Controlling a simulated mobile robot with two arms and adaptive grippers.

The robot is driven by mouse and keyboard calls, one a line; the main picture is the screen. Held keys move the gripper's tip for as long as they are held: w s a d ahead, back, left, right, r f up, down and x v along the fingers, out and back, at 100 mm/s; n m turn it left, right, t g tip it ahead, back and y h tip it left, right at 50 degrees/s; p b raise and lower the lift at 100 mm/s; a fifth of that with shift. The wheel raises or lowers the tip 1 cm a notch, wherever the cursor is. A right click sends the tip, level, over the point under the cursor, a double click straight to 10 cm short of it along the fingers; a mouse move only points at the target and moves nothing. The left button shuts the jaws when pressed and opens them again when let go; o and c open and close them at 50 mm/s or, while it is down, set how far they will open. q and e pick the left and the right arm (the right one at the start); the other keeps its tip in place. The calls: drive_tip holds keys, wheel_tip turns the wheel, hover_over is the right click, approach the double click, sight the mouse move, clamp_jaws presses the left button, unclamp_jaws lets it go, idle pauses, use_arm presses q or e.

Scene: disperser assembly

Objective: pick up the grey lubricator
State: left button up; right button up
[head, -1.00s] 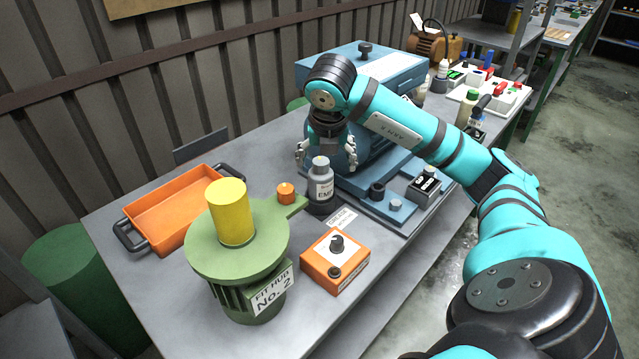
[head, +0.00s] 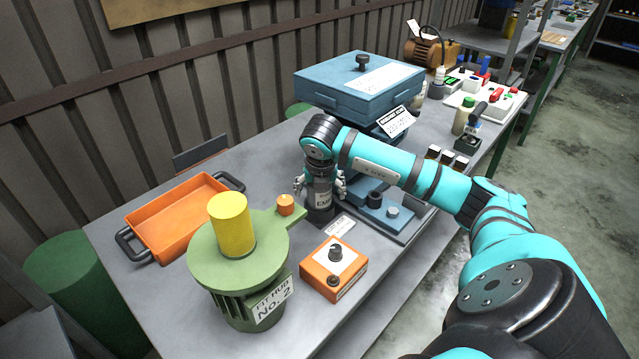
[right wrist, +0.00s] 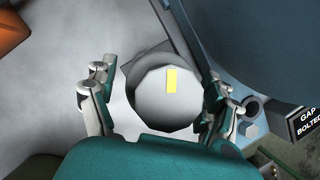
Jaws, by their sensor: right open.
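The grey lubricator (head: 321,196) is a small upright cylinder with a lettered label, standing in a dark round base on the table. In the right wrist view its round grey top (right wrist: 165,95), with a small yellow mark, lies between my fingers. My right gripper (head: 320,188) points down over the lubricator, with its open fingers on either side of it. In the wrist view the left finger is clearly apart from it; the right finger (right wrist: 222,110) is close, and I cannot tell whether it touches. The gripper hides the lubricator's top in the head view. My left gripper is not in view.
A green hub fixture (head: 205,262) with a yellow cylinder (head: 231,225) stands at front left. An orange control box (head: 333,268) is in front of the lubricator. An orange tray (head: 165,245) lies at left. A blue machine (head: 350,85) stands close behind my right gripper.

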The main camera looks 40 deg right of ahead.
drive_tip(key=shift+c, duration=0.2)
drive_tip(key=c, duration=1.3)
drive_tip(key=shift+r, duration=0.1)
drive_tip(key=shift+c, duration=0.5)
drive_tip(key=shift+r, duration=0.1)
